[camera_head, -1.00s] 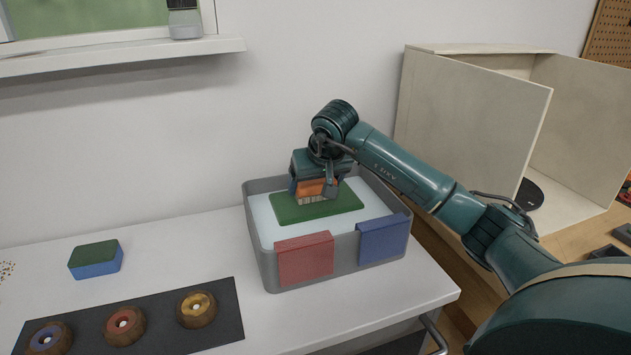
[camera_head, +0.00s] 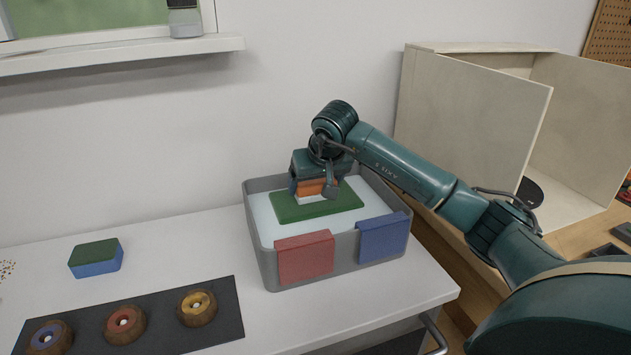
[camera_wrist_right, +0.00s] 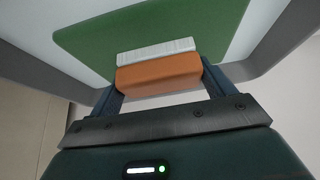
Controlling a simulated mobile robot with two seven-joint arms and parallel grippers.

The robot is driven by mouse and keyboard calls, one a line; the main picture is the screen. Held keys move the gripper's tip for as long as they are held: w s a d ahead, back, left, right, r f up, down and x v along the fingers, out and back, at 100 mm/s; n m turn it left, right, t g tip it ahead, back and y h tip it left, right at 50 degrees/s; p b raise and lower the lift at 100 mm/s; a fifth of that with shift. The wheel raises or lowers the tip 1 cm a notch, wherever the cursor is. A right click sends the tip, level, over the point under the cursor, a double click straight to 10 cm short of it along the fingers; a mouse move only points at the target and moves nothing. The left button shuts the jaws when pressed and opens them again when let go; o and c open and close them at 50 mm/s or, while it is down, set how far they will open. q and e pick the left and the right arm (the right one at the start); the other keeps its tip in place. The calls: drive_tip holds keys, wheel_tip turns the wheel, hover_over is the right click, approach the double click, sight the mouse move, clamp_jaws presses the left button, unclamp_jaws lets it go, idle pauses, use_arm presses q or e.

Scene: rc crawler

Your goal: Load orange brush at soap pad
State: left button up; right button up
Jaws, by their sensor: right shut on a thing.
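My right gripper (camera_head: 314,188) is shut on the orange brush (camera_head: 318,187), above the grey tub. The brush also shows in the right wrist view (camera_wrist_right: 159,74), between the two fingers, with its pale bristles (camera_wrist_right: 156,51) facing the green soap pad (camera_wrist_right: 190,22). In the head view the green pad (camera_head: 345,206) lies in the tub (camera_head: 260,250), and the bristles are at its surface; whether they press on it I cannot tell. My left gripper is not in view.
A red cloth (camera_head: 305,257) and a blue cloth (camera_head: 383,238) hang over the tub's front wall. A green and blue sponge (camera_head: 96,259) and a dark mat (camera_head: 228,322) with several round wooden holders stand at the left. A beige open box (camera_head: 470,105) stands at the right.

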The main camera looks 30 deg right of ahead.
idle(0.3)
wheel_tip(320, 180, up, 7)
drive_tip(key=p, duration=0.6)
drive_tip(key=shift+s+f, duration=0.1)
idle(0.8)
